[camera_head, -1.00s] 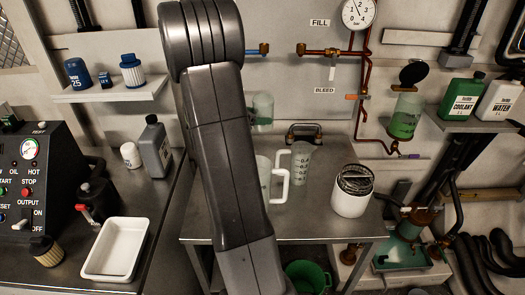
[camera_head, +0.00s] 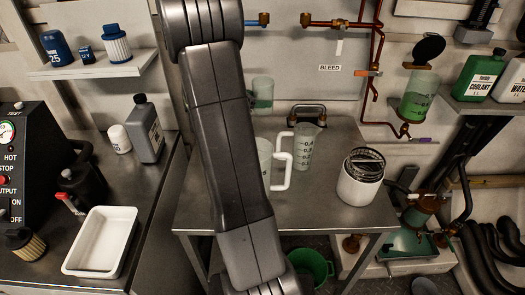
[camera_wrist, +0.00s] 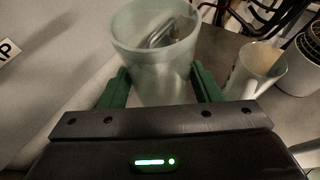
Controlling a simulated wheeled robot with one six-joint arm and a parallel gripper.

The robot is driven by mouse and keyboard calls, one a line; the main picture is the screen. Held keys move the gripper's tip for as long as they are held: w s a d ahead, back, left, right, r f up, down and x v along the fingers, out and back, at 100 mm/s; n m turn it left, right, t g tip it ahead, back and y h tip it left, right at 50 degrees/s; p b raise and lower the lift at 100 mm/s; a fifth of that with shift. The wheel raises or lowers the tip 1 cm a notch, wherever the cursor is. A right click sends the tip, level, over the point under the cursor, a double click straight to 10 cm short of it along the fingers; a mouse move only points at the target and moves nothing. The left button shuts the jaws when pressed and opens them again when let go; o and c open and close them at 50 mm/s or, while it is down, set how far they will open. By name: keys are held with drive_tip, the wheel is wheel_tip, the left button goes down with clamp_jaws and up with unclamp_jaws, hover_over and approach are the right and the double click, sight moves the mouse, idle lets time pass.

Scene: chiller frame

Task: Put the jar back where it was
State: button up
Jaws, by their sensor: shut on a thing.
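The jar (camera_wrist: 155,60) is a clear, frosted, open-topped vessel. In the wrist view it stands between the two green fingers of my gripper (camera_wrist: 160,88), which is shut on it. In the head view a translucent jar (camera_head: 263,90) shows just right of my arm, in front of the back wall and above the metal table (camera_head: 335,212); it looks like the held one. Whether the jar's base touches anything cannot be seen.
A measuring jug (camera_head: 304,148) and a second white-handled jug (camera_head: 283,170), partly behind my arm, stand on the table. A white pot with a wire basket (camera_head: 360,185) stands to their right. A metal handle (camera_head: 307,110) is behind. The table's front right is clear.

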wheel_tip(320, 180, down, 5)
drive_tip(key=b, duration=0.4)
drive_tip(key=shift+f, duration=0.2)
wheel_tip(320, 180, down, 10)
drive_tip(key=shift+r, duration=0.25)
drive_tip(key=shift+f+b, duration=0.2)
drive_tip(key=shift+b, duration=0.15)
drive_tip(key=o, duration=1.1)
drive_tip(key=shift+r, duration=0.2)
drive_tip(key=v, duration=1.2)
drive_tip(key=shift+f, duration=0.1)
